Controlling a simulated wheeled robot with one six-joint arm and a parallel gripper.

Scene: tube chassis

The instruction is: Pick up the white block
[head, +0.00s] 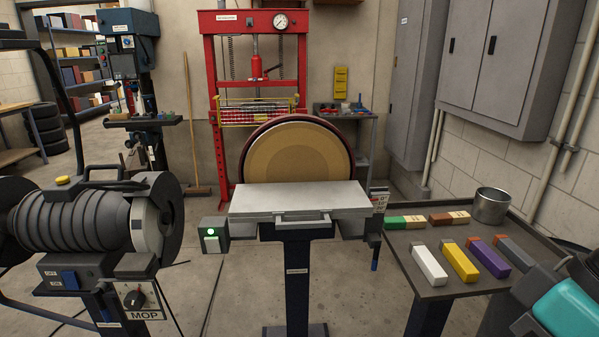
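The white block (429,265) lies on the dark tray-topped side table (437,291) at the right in the head view. It is a long bar with a darker end at the back, set at a slant near the table's left front. A yellow block (460,262) lies just to its right, with a small gap between them. Further right are a purple block (489,258) and a grey-and-brown block (516,253). My gripper is not in view.
Behind the white block lie a green-and-tan block (405,222) and a brown-and-tan block (449,218); a metal cup (491,205) stands at the back right. A disc sander (297,155) with a flat table stands left of the side table. A teal-and-black object (568,308) fills the lower right corner.

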